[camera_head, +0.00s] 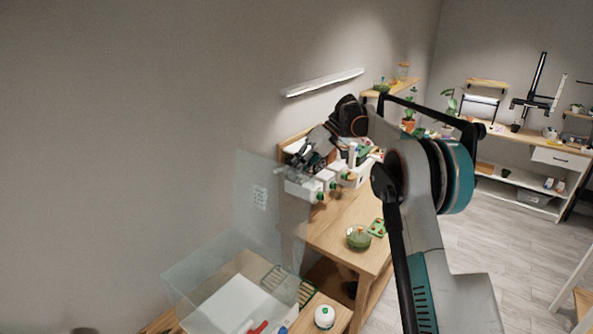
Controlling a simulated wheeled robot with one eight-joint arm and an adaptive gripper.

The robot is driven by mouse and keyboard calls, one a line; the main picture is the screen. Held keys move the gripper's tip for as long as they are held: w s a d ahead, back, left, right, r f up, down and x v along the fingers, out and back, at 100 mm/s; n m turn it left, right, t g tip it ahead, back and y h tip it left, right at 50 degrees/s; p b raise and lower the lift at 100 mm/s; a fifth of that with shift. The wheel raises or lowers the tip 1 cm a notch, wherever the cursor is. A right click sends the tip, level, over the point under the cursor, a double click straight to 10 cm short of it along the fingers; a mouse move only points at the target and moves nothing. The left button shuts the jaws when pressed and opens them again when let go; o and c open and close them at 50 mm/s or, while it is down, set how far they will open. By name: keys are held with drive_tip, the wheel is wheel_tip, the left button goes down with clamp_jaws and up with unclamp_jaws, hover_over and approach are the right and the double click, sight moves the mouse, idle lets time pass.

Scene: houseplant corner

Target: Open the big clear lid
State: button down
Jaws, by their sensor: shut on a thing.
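The big clear lid (262,225) is a see-through panel standing nearly upright at the back of a clear box (192,292), with a small printed label on it. The box's top looks open, and a white surface shows inside. My gripper (284,173) is at the lid's upper right edge, shut on it. The fingertips are small and dark here, so the exact contact is hard to see. My arm reaches in from the right.
White units with green knobs (303,190) sit close beside my gripper. A wooden table (335,218) holds a green bowl (358,238). A white jar (324,317) stands right of the box. A wall lamp (322,82) hangs above. Floor is open at right.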

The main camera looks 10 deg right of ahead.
drive_tip(key=shift+w+d+f, duration=0.1)
drive_tip(key=shift+w, duration=0.05)
drive_tip(key=c, duration=1.8)
unclamp_jaws()
drive_tip(key=shift+o, duration=0.6)
drive_tip(key=shift+w+d+f, duration=0.1)
drive_tip(key=shift+w+f, duration=0.05)
drive_tip(key=shift+w, duration=0.15)
drive_tip(key=shift+s, duration=0.1)
drive_tip(key=v, duration=0.7)
drive_tip(key=shift+r, duration=0.3)
